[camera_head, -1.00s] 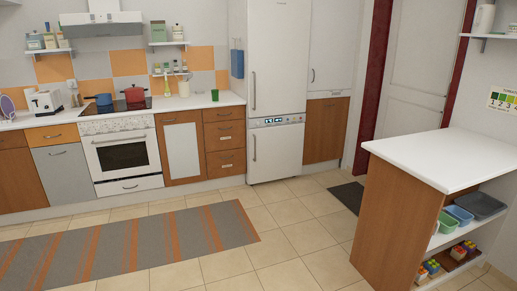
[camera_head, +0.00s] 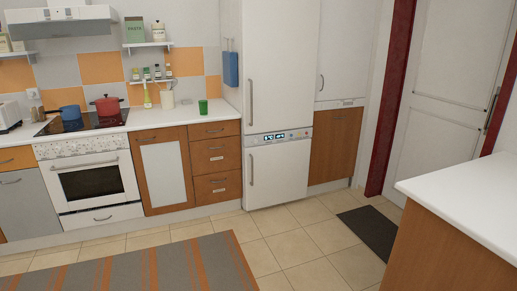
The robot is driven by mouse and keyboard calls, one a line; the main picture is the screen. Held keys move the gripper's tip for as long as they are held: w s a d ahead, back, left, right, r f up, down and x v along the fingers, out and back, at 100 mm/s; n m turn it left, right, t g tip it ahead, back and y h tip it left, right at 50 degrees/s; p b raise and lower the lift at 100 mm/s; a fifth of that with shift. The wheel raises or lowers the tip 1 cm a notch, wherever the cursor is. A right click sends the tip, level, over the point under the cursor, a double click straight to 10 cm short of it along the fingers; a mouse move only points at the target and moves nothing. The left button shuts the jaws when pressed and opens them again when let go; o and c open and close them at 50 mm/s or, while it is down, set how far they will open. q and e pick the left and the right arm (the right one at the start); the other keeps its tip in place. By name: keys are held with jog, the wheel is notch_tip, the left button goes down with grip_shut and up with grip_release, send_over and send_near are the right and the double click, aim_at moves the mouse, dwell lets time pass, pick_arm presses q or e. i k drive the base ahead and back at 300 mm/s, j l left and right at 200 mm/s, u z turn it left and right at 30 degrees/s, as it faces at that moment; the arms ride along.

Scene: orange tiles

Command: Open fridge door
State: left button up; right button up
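The tall white fridge (camera_head: 278,68) stands near the middle of the head view, beyond a stretch of tiled floor. Its upper door is closed, with a vertical handle (camera_head: 250,102) on the left edge. A display panel (camera_head: 278,137) sits between the upper door and the closed lower door (camera_head: 279,174). The lower door has its own vertical handle (camera_head: 251,170) on the left. Neither of my grippers shows in this view.
A striped rug (camera_head: 140,268) lies on the floor at the front left. A white-topped counter (camera_head: 470,200) stands at the right. A dark mat (camera_head: 370,232) lies before the white room door (camera_head: 440,90). Tiled floor (camera_head: 290,245) in front of the fridge is clear.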

aim_at(280, 38)
jog(key=i, duration=1.5)
jog(key=i+z, duration=0.25)
jog(key=i, duration=0.25)
jog(key=i+j+z, duration=0.2)
jog(key=i, duration=0.25)
jog(key=i+j+z, duration=0.25)
jog(key=i, duration=0.2)
jog(key=i+j+z, duration=0.25)
jog(key=i+j, duration=0.1)
jog(key=i, duration=0.1)
